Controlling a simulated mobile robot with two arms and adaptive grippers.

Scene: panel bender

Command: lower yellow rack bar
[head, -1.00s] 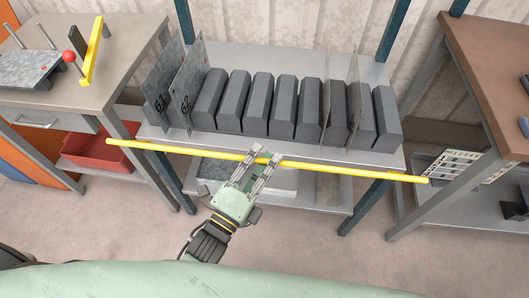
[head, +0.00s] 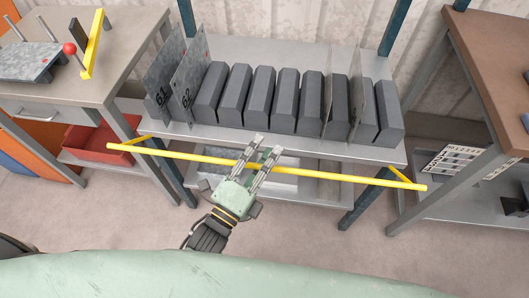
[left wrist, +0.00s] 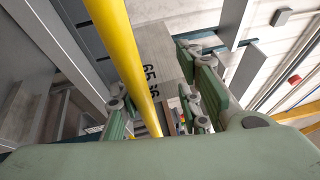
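The yellow rack bar (head: 330,176) runs across the front of the rack, below the edge of its loaded shelf. Short yellow side arms join its ends to the rack's front posts. My left gripper (head: 266,146) is at the middle of the bar, its fingers crossing over it in the head view. In the left wrist view, the bar (left wrist: 122,55) passes between the spread fingers, nearer the left-hand finger, and a gap shows on the right. The fingers do not look closed on it; whether they touch it is unclear. My right gripper is out of view.
The rack shelf (head: 215,137) holds several dark grey blocks and upright metal plates, including ones marked 61 and 62. A workbench (head: 110,75) stands left, with a red bin (head: 95,145) below. A brown-topped table (head: 490,60) stands right. Floor in front is clear.

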